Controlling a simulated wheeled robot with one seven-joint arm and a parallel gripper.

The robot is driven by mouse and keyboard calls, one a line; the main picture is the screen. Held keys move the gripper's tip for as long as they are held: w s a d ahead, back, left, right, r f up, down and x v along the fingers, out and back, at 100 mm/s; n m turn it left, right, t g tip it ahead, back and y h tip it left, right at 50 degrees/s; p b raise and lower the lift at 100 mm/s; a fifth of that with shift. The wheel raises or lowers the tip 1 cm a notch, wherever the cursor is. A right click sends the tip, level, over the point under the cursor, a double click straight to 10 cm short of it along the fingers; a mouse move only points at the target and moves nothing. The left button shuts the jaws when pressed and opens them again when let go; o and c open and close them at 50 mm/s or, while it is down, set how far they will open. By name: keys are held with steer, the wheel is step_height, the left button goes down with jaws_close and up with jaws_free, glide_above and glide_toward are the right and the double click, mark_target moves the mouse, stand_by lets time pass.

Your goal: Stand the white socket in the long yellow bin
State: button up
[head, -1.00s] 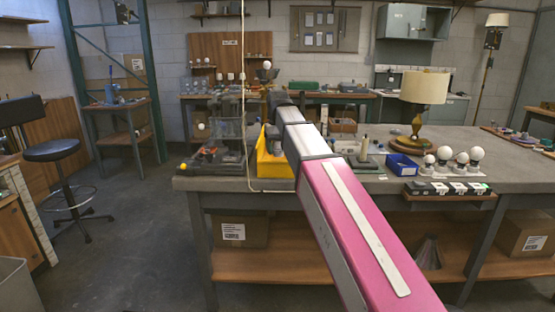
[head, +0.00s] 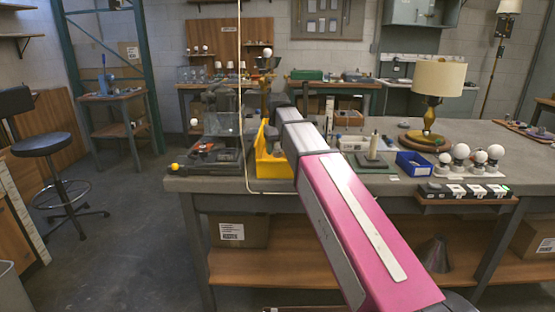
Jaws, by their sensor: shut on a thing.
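The yellow bin (head: 273,168) stands near the left front part of the grey workbench (head: 385,200). My silver and pink arm reaches across the bench and covers the bin's right side. My gripper is hidden behind the far end of my arm, so its jaws and anything in them cannot be seen. I cannot make out the white socket for certain. The inside of the bin is mostly hidden.
A dark apparatus (head: 222,140) stands left of the bin. To the right are a blue bin (head: 414,164), white globe bulbs (head: 461,151) above a dark strip, and a lamp with a cream shade (head: 438,78). The floor at left is clear around a stool (head: 42,146).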

steer(key=shift+f, duration=2.25)
steer(key=shift+f, duration=0.15)
steer(key=o, duration=1)
step_height(320, 180, up, 12)
steer(key=shift+r, duration=0.2)
